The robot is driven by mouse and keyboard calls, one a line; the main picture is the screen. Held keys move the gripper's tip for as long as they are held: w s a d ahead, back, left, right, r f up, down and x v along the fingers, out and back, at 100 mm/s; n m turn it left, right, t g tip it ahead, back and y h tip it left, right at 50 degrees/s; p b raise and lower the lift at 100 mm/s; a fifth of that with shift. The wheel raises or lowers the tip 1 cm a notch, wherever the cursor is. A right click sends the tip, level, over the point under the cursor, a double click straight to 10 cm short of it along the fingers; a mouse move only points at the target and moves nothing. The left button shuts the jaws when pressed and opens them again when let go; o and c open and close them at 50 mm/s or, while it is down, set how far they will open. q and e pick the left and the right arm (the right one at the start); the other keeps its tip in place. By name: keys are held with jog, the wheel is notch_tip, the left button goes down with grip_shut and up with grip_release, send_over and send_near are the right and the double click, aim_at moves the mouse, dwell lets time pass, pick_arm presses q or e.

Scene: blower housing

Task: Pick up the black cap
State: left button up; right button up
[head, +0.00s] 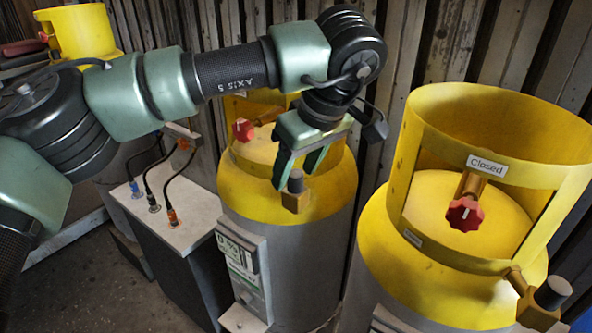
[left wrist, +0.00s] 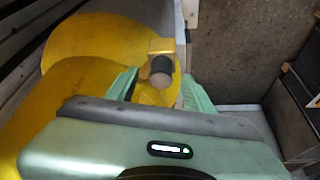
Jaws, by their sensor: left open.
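A small black cap (head: 295,181) sits on a brass fitting (head: 296,201) at the front shoulder of the middle yellow-topped cylinder (head: 335,195). In the left wrist view the round dark end of the cap (left wrist: 161,66) shows between and beyond my two green fingers. My left gripper (head: 299,168) is open, pointing down at the cap, with a finger to each side of it in the picture. I cannot tell whether a finger touches it. A similar dark cap (head: 553,292) sits on the right cylinder's fitting. My right gripper is not in view.
The right cylinder (head: 440,275) has a yellow collar with a "Closed" label and a red valve knob (head: 464,214). Another red knob (head: 243,130) is behind my gripper. A grey box (head: 180,225) with cables stands at left. A ribbed wall is close behind.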

pick_arm(q)
jog(key=shift+w+a+f, duration=0.1)
jog(key=shift+w+f, duration=0.1)
jog(key=shift+f, duration=0.35)
jog(key=shift+s, duration=0.15)
grip_shut()
jog(key=shift+r, duration=0.5)
notch_tip(320, 180, up, 10)
jog(key=b, duration=0.2)
notch_tip(320, 180, up, 9)
jog(key=p, duration=0.2)
send_over(296, 172)
jog(key=shift+r, duration=0.1)
